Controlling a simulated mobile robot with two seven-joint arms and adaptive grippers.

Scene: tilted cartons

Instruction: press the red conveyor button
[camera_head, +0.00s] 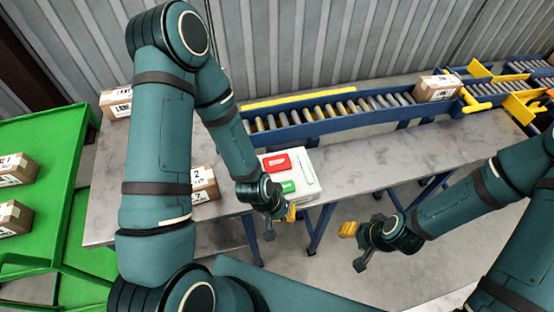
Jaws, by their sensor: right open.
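The red button (276,163) is a wide red plate on top of a white control box (307,172), which sits at the front edge of the grey table in the head view. A green button (287,187) is on the same box, on its near side. My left gripper (279,225) hangs just in front of the box's near edge, apart from the red button. I cannot tell whether its fingers are open or shut. My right gripper (354,247) is open and empty, out over the floor to the right of the box.
A roller conveyor (330,108) runs behind the box, with a carton (437,88) on it. Cartons (116,102) (203,184) stand on the grey table (365,160). A green rack (45,135) with cartons is at the left. Table right of the box is clear.

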